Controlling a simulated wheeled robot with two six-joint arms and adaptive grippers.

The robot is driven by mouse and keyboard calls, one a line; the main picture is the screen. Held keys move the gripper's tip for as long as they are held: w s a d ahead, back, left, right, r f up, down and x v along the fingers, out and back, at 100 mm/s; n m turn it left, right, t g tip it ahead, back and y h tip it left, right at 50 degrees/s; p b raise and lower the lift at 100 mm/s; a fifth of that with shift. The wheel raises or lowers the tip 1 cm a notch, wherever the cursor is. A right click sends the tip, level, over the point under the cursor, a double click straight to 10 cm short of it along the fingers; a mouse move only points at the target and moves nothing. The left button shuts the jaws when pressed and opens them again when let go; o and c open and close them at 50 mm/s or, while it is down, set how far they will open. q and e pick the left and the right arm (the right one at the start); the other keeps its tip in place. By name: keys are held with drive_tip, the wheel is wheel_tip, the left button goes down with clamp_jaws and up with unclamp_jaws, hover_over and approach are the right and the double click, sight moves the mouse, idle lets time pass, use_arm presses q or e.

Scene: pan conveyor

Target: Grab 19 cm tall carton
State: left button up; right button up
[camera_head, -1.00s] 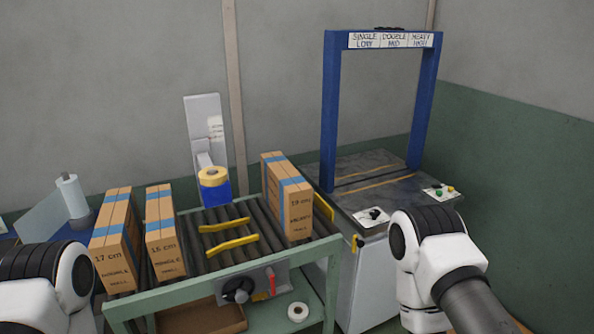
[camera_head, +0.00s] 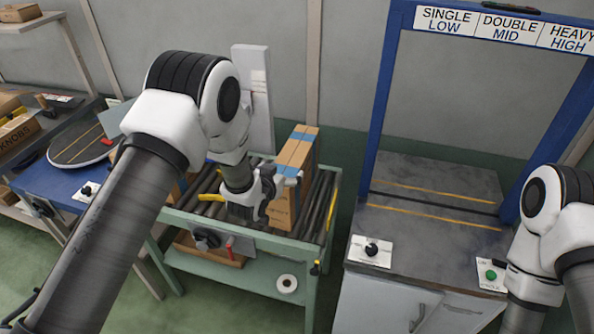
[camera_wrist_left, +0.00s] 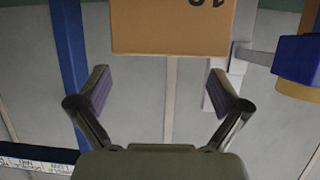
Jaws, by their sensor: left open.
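The 19 cm carton (camera_head: 292,155), tan with blue tape, stands upright on the right part of the roller conveyor (camera_head: 318,205). My left gripper (camera_head: 279,184) is open just in front of its near face and hides part of it. In the left wrist view the carton (camera_wrist_left: 172,28) fills the top middle, with its printed number upside down and cut off by the frame edge. The left gripper's two fingers (camera_wrist_left: 158,88) are spread wide, with nothing between them. The carton's visible edge lies above the fingertips in that picture. My right gripper is out of view.
My left arm hides most of the conveyor's left side and the other cartons. A blue gate (camera_head: 376,110) stands on the grey worktop (camera_head: 430,240) to the right. A tape roll (camera_head: 287,283) lies on the lower shelf. A turntable (camera_head: 80,147) is at the left.

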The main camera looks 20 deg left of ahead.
sight(286, 166)
use_arm(q)
drive_tip(key=x, duration=0.1)
drive_tip(key=p+x, duration=0.1)
drive_tip(key=x, duration=0.1)
drive_tip(key=p+x, duration=0.1)
drive_tip(key=shift+w+a+f, duration=0.3)
drive_tip(key=shift+a+f, duration=0.05)
drive_tip(key=shift+a, duration=0.05)
drive_tip(key=shift+w+d+f, duration=0.2)
drive_tip(key=shift+w+d, duration=0.05)
drive_tip(key=shift+s+a, duration=0.1)
drive_tip(key=shift+a, duration=0.1)
drive_tip(key=c, duration=1.7)
drive_tip(key=shift+r, duration=0.1)
drive_tip(key=shift+r, duration=0.1)
